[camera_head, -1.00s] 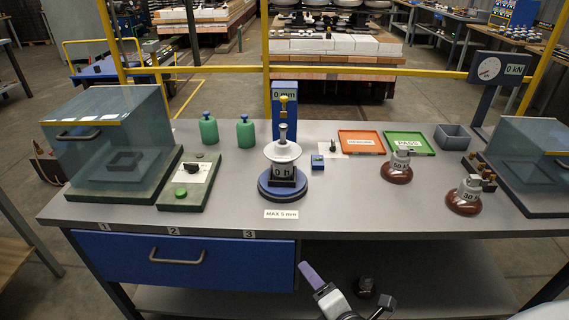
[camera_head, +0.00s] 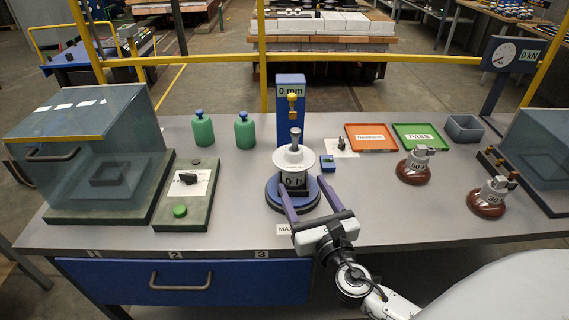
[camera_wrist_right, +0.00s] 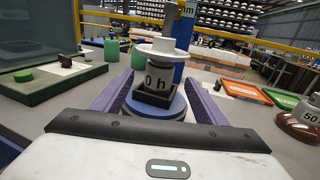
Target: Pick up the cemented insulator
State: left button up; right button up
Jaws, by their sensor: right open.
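The cemented insulator (camera_head: 293,157) is a white disc with a grey metal pin on top and a label reading "0 h" below. It stands upright on a round blue base (camera_head: 276,193) in front of the blue "0 mm" post (camera_head: 290,103). My right gripper (camera_head: 303,202) is open, its two purple fingers on either side of the labelled lower part. My left gripper is not in view.
Two brown insulators marked "50 k" (camera_head: 414,175) and "30 k" (camera_head: 487,204) stand at right. Orange (camera_head: 370,149) and green "PASS" (camera_head: 419,147) trays lie behind. A small blue block (camera_head: 327,163) sits close right. Green bottles (camera_head: 203,130) and a glass-covered box (camera_head: 70,185) are at left.

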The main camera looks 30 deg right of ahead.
aim_at(297, 179)
jog(key=shift+x, duration=1.05)
jog(key=shift+w+d+r, duration=0.15)
jog(key=shift+w+d, duration=0.05)
jog(key=shift+w, duration=0.3)
jog(key=w, duration=0.1)
jog(key=w+f, duration=0.1)
jog(key=w, duration=0.1)
jog(key=w+d, duration=0.1)
jog(key=shift+w+d+f, duration=0.1)
jog(key=shift+w+f, duration=0.05)
jog(key=shift+w+d, duration=0.1)
jog(key=shift+w, duration=0.15)
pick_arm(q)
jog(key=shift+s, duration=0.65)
pick_arm(e)
jog(key=shift+c, duration=0.5)
jog(key=c, duration=1.4)
grip_shut()
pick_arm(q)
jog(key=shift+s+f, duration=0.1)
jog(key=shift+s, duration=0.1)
